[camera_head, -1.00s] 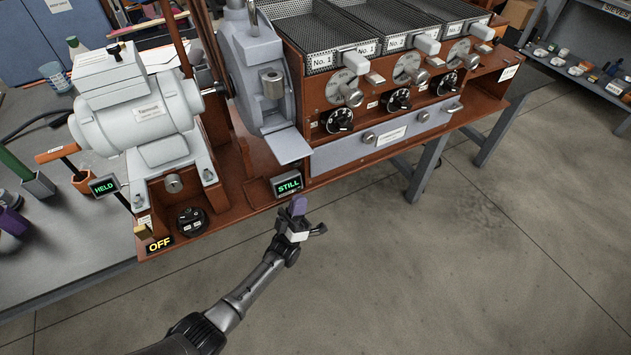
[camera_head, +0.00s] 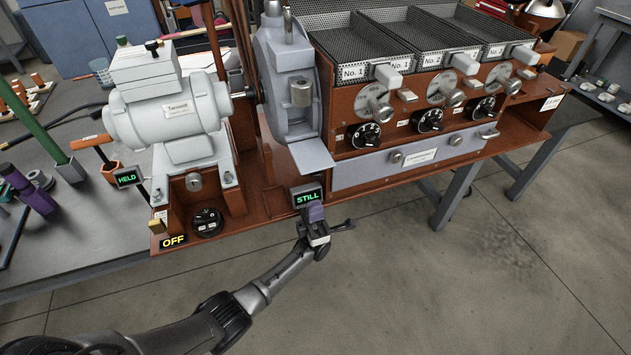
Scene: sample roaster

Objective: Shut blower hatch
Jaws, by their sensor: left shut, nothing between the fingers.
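The grey blower housing (camera_head: 288,85) stands at the middle of the red-brown roaster stand. A flat light-grey flap (camera_head: 312,156) juts forward from its foot, roughly level; it looks like the hatch, standing open, though no label on it confirms this. My right gripper is not in view.
A grey motor (camera_head: 168,110) with an OFF sign (camera_head: 173,241) and a black dial (camera_head: 207,222) stands left of the flap. A long grey drawer front (camera_head: 410,160) and knobs are on the right. The floor (camera_head: 450,290) in front is clear.

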